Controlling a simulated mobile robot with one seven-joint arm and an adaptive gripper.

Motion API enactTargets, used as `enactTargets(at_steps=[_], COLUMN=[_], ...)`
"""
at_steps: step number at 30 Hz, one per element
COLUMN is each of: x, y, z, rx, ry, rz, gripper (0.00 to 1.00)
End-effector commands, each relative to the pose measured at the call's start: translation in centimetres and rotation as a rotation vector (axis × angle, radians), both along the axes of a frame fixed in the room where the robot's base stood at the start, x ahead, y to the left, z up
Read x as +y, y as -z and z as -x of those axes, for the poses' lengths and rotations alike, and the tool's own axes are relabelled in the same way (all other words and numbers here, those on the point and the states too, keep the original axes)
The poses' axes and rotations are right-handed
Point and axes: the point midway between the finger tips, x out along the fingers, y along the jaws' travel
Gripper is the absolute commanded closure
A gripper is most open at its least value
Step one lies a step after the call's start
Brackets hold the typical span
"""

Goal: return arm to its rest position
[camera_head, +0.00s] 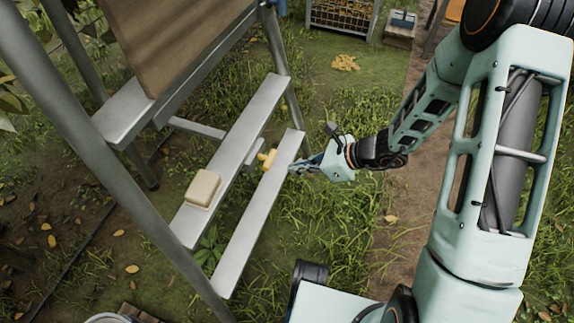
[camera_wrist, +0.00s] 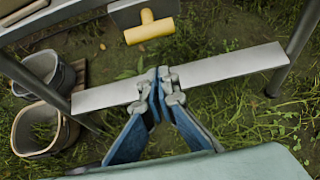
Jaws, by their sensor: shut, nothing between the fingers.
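My gripper (camera_head: 298,168) is at the end of my outstretched arm, just right of the lower grey step of a metal ladder in the head view. In the wrist view, my gripper (camera_wrist: 160,84) has its blue-grey fingers closed together at the tips, with nothing between them. The fingertips show in front of the grey step (camera_wrist: 225,68); whether they touch it I cannot tell.
The ladder steps (camera_head: 260,215) hold a cream block (camera_head: 203,188); a yellow-handled thing (camera_head: 266,158) is near the gripper. Two buckets (camera_wrist: 38,132) stand at left in the wrist view. A crate (camera_head: 341,16) stands behind. Grass and a dirt path lie right of the ladder.

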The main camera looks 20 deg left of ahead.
Motion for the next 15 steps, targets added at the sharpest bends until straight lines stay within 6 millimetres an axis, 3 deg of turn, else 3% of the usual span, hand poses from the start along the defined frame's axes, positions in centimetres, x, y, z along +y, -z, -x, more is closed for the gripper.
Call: enactTargets(at_steps=[1, 6, 15], x=[-1.1, -4.1, -7.0], y=[-1.8, -4.2, -6.3], z=[-0.1, 0.2, 0.6], rx=[-0.004, -0.002, 0.000], ry=[0.004, 0.004, 0.001], rz=[0.000, 0.002, 0.002], gripper=[1.00, 1.00, 1.00])
